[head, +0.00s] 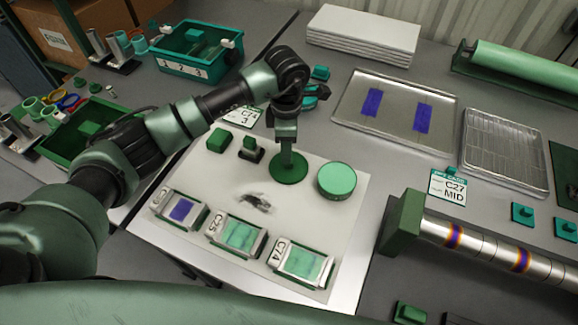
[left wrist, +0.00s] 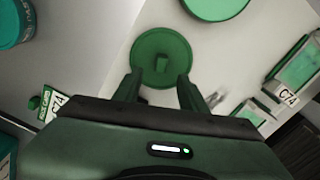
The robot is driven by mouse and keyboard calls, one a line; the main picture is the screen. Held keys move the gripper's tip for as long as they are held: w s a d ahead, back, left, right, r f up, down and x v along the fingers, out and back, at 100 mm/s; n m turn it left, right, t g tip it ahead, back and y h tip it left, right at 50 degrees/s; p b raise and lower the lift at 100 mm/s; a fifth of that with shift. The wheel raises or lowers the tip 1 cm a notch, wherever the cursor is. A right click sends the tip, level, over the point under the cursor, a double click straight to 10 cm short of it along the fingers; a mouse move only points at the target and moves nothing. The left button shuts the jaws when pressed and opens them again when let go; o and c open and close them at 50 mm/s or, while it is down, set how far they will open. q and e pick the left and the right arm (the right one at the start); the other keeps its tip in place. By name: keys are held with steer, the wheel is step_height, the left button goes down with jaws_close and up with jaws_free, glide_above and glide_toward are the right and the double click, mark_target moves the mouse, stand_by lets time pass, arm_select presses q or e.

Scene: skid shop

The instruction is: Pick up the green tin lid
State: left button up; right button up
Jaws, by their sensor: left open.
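The green tin lid (head: 297,170) is a dark green disc lying flat on the white mat (head: 345,215). In the left wrist view the lid (left wrist: 161,55) shows a small square knob at its middle. My left gripper (head: 287,152) is directly above the lid and points down, covering part of it. In the left wrist view its two fingers (left wrist: 160,90) are apart, one on each side of the lid's near part, with nothing between the tips. A lighter green round tin (head: 337,178) stands just right of the lid. My right gripper is not in view.
Small green blocks (head: 219,140) stand left of the lid. A metal tray (head: 388,112) with two purple strips lies behind right. A roller with a green end block (head: 402,222) lies right of the mat.

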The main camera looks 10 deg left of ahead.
arm_select(q)
steer(key=f, duration=0.1)
steer(key=f+b, duration=0.1)
steer(key=f, duration=0.1)
steer(key=f+b, duration=0.1)
steer(key=f, duration=0.1)
steer(key=shift+d+f, duration=0.1)
steer(key=shift+d, duration=0.2)
jaws_close()
